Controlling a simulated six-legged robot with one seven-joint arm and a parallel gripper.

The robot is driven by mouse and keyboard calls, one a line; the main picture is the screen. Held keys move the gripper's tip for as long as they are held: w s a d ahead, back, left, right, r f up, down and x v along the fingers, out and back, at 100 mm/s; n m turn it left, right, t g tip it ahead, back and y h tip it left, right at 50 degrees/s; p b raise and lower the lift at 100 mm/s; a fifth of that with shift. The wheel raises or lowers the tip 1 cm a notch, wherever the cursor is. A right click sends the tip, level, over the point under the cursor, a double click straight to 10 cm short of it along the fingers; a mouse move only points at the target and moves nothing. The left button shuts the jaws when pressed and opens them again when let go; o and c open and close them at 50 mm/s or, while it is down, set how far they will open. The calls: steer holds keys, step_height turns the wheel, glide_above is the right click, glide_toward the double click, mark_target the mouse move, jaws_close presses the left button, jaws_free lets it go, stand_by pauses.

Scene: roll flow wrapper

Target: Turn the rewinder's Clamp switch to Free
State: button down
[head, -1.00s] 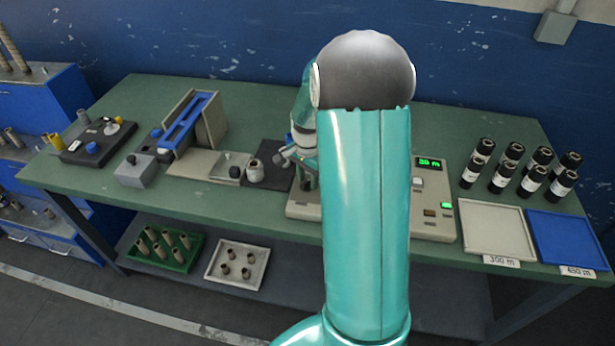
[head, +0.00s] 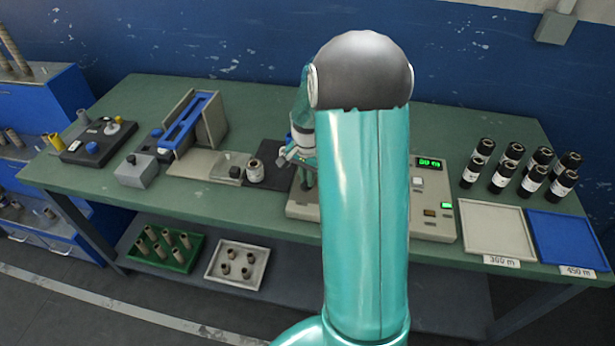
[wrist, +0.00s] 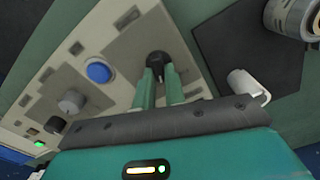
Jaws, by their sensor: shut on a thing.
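The rewinder (head: 432,222) is the beige machine on the bench, partly hidden behind my arm in the head view. In the wrist view its panel (wrist: 118,55) carries a black knob (wrist: 157,60), which looks like the Clamp switch, though its label is too small to read. My gripper (wrist: 159,76) is shut on this knob, one finger on each side. The knob's pointing direction is hard to tell. A blue button (wrist: 98,71), a grey knob (wrist: 71,101) and another dark knob (wrist: 56,125) are on the same machine. In the head view my fingertips are mostly hidden.
A small grey box (head: 137,172) stands farther left.

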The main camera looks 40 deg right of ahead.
steer(key=n, duration=0.5)
steer(key=shift+w+a, duration=0.1)
steer(key=shift+w, duration=0.05)
steer(key=n, duration=0.5)
steer(key=shift+w+a, duration=0.1)
stand_by(0.4)
steer(key=c, duration=1.5)
jaws_free()
steer(key=shift+o, duration=0.2)
step_height(320, 180, up, 14)
steer(key=shift+a, duration=0.1)
